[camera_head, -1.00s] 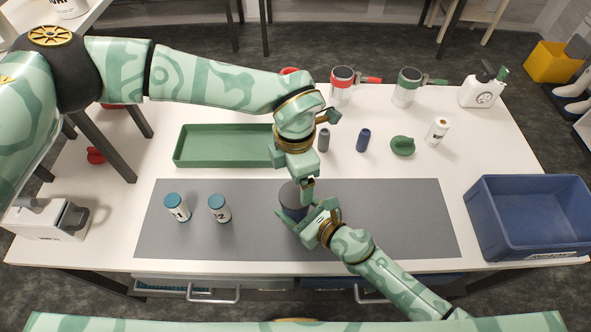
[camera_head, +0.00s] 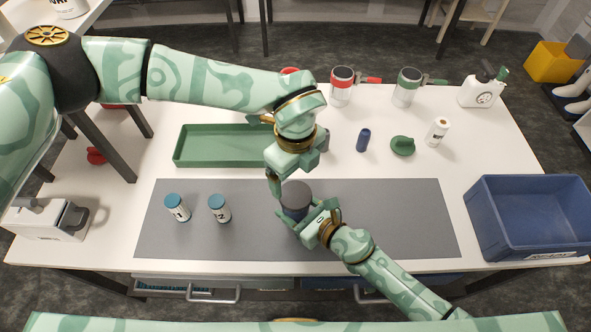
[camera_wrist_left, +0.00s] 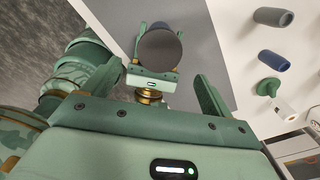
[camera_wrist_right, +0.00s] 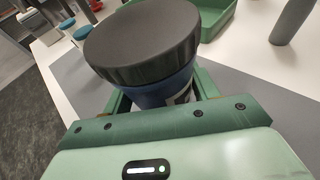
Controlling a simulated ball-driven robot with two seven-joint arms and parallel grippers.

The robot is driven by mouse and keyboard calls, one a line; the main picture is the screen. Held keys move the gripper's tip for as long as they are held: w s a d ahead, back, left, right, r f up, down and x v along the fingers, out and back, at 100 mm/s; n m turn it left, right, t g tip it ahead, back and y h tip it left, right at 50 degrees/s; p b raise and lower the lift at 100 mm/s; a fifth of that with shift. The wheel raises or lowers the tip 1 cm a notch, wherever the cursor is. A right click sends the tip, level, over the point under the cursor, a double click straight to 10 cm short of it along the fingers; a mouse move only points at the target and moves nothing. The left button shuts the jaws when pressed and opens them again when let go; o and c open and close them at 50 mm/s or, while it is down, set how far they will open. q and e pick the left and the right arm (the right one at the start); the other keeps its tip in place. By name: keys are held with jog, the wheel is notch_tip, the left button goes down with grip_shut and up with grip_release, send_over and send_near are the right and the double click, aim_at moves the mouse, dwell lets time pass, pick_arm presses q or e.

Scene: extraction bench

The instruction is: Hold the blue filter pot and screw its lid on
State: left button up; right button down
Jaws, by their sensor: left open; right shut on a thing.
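The blue filter pot (camera_wrist_right: 160,92) stands on the grey mat with its dark grey ribbed lid (camera_head: 297,194) seated on top; how tightly it is screwed cannot be seen. The lid also shows in the right wrist view (camera_wrist_right: 142,42) and the left wrist view (camera_wrist_left: 160,47). My right gripper (camera_head: 309,217) is shut around the pot's body, below the lid. My left gripper (camera_head: 291,172) is open over the pot, its fingers apart and clear of the lid in the left wrist view (camera_wrist_left: 160,85).
Two blue-capped jars (camera_head: 177,208) (camera_head: 219,208) stand on the mat (camera_head: 400,215) to the left. A green tray (camera_head: 215,160) lies behind. A blue cylinder (camera_head: 363,140), a green item (camera_head: 402,146) and a white bottle (camera_head: 437,131) stand behind right. A blue crate (camera_head: 480,215) is far right.

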aim_at(295, 194)
pick_arm(q)
jog(key=shift+f, duration=4.05)
